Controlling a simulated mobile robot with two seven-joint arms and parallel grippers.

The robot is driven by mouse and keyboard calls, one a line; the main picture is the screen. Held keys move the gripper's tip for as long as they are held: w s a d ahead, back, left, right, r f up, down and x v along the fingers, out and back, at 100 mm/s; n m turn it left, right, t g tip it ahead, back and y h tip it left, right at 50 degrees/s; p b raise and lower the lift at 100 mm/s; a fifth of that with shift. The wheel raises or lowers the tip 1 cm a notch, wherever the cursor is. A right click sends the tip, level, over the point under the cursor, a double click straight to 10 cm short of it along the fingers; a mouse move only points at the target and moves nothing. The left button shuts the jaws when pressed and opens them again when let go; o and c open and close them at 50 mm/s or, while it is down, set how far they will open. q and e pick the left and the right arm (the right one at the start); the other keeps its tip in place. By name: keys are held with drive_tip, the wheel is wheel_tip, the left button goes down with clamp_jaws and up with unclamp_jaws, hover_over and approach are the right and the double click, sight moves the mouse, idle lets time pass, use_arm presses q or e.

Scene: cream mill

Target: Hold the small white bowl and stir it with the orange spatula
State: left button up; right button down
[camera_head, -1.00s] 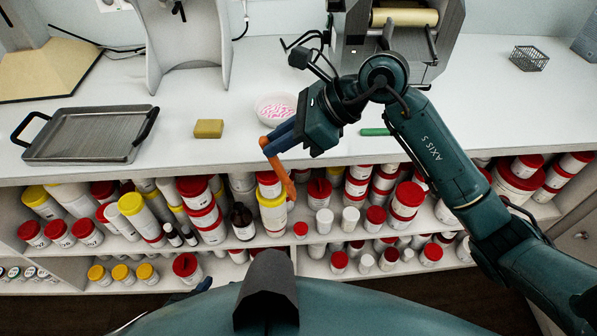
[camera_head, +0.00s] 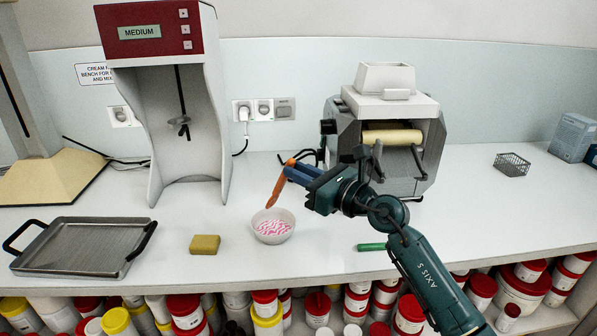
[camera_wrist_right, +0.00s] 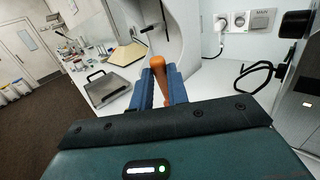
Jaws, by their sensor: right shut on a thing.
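The small white bowl (camera_head: 274,237) stands upright on the bench and holds pink and white pieces. My right gripper (camera_head: 291,172), with blue fingers, is shut on the orange spatula (camera_head: 276,192) above and behind the bowl. The spatula slants down to the left, its lower end just above the bowl's far rim in the picture; I cannot tell the exact gap. In the right wrist view, the spatula's rounded orange end (camera_wrist_right: 157,63) sticks out between the blue fingers. My left gripper is out of view, and nothing holds the bowl.
A yellow sponge (camera_head: 205,245) and a metal tray (camera_head: 80,240) lie left of the bowl. A green stick (camera_head: 371,247) lies right of it. A mixer stand (camera_head: 150,120) and a roller mill (camera_head: 392,140) stand behind.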

drive_tip(key=shift+f, duration=3.75)
use_arm(q)
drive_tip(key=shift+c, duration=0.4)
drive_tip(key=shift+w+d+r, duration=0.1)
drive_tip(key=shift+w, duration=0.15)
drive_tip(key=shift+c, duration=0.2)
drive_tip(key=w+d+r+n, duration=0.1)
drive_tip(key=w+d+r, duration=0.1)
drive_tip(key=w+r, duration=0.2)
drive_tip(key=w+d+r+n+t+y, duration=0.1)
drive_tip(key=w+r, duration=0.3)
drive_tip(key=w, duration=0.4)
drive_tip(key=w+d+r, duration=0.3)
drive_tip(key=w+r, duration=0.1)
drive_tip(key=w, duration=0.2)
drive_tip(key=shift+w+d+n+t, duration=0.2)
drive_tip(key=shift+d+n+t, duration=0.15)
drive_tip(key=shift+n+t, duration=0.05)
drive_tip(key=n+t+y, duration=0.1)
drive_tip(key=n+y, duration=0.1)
approach(253, 225)
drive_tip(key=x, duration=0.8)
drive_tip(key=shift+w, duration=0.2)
